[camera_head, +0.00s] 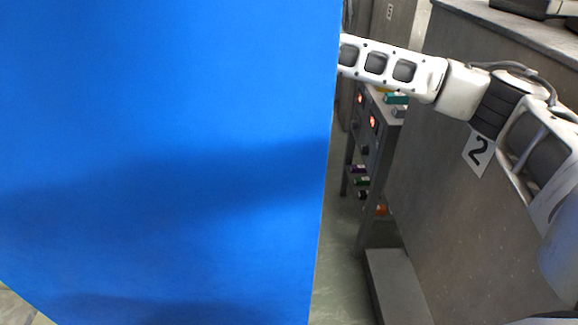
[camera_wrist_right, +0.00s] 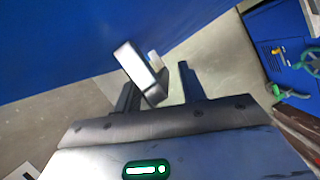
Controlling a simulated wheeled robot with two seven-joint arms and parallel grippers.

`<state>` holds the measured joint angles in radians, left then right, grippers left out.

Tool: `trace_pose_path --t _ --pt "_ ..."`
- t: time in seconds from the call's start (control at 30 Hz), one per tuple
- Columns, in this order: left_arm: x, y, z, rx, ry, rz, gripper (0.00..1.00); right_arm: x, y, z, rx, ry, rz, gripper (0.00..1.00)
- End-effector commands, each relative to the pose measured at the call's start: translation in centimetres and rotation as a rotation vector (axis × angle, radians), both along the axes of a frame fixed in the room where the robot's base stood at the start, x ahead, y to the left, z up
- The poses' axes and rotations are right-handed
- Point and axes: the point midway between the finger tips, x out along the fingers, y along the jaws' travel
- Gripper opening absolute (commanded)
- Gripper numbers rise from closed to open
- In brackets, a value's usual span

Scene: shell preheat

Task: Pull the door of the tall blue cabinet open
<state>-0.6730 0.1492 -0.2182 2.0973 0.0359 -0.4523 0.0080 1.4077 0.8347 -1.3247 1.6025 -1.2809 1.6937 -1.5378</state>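A large flat blue panel of the tall blue cabinet (camera_head: 160,120) fills the left and middle of the head view. I cannot tell from this view whether it is the door. My right arm reaches in from the right and passes behind the panel's right edge, which hides its gripper there. In the right wrist view, a blue surface (camera_wrist_right: 60,40) spans the top left. A grey metal handle (camera_wrist_right: 137,68) stands out in front of it. My right gripper (camera_wrist_right: 158,85) has its fingers apart, with the handle near the left finger and a gap to the right finger. My left gripper is not in view.
A grey counter marked 2 (camera_head: 450,220) stands at the right, below my arm. A grey rack with red displays (camera_head: 368,125) and small coloured items is behind it. Bare floor (camera_wrist_right: 215,60) lies between.

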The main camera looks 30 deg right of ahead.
Motion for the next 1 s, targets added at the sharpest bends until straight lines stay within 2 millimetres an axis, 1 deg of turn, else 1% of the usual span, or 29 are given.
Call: trace_pose_path --t 0.23,0.37,0.47,0.67,0.8,0.83,1.0 --pt "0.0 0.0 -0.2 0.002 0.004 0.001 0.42 0.0 0.0 0.0 0.0 0.0 0.002 0.4" --pt "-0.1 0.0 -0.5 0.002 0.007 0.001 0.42 0.3 -0.3 0.9 0.0 -0.001 0.002 0.4" --pt "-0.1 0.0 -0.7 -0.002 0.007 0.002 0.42 0.8 -0.7 2.4 0.001 -0.004 0.002 0.4" --pt "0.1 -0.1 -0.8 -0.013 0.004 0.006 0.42 2.1 -2.0 7.0 0.002 -0.004 0.0 0.4" --pt "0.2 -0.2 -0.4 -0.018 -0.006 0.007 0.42 3.0 -2.9 10.1 0.002 -0.003 0.001 0.4" --pt "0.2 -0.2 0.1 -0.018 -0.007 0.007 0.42 3.1 -3.2 11.0 0.0 -0.003 0.0 0.4" --pt "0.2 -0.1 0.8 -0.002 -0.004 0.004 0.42 3.9 -4.0 13.7 -0.002 -0.001 0.0 0.4"
